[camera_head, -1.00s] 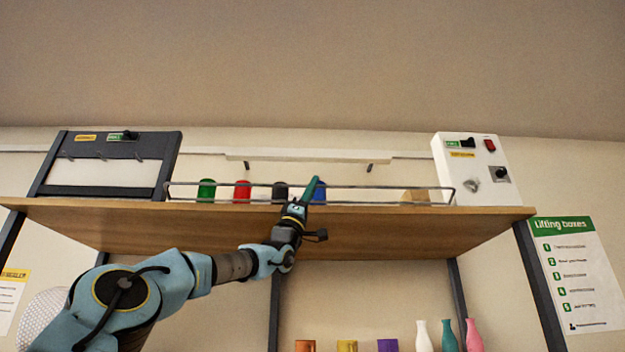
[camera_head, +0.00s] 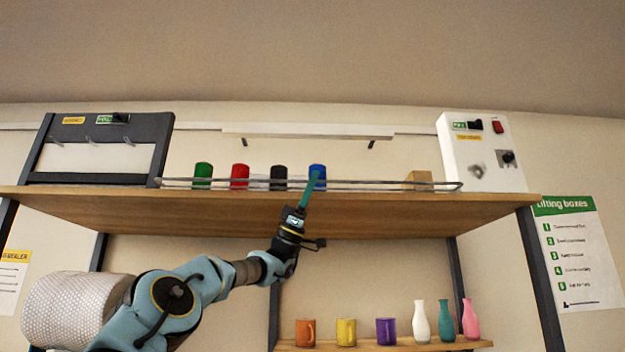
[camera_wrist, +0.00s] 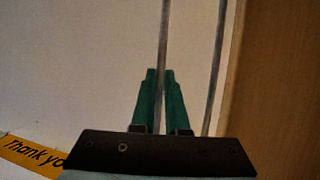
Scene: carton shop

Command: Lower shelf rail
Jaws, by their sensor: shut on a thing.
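The shelf rail (camera_head: 390,186) is a thin grey double bar along the front edge of the upper wooden shelf (camera_head: 420,205). In the head view it sits low, close to the shelf top. My gripper (camera_head: 314,180) reaches up from below at the rail, in front of the blue cup (camera_head: 318,170). In the wrist view the green fingers of my gripper (camera_wrist: 160,75) are close together around one rail bar (camera_wrist: 164,35). The second bar (camera_wrist: 215,70) runs beside it, outside the fingers.
Green (camera_head: 203,172), red (camera_head: 240,174) and black (camera_head: 278,174) cups stand behind the rail with a wooden block (camera_head: 418,178). A dark frame (camera_head: 95,148) and a white control box (camera_head: 482,150) flank them. Mugs and vases stand on a lower shelf (camera_head: 400,346).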

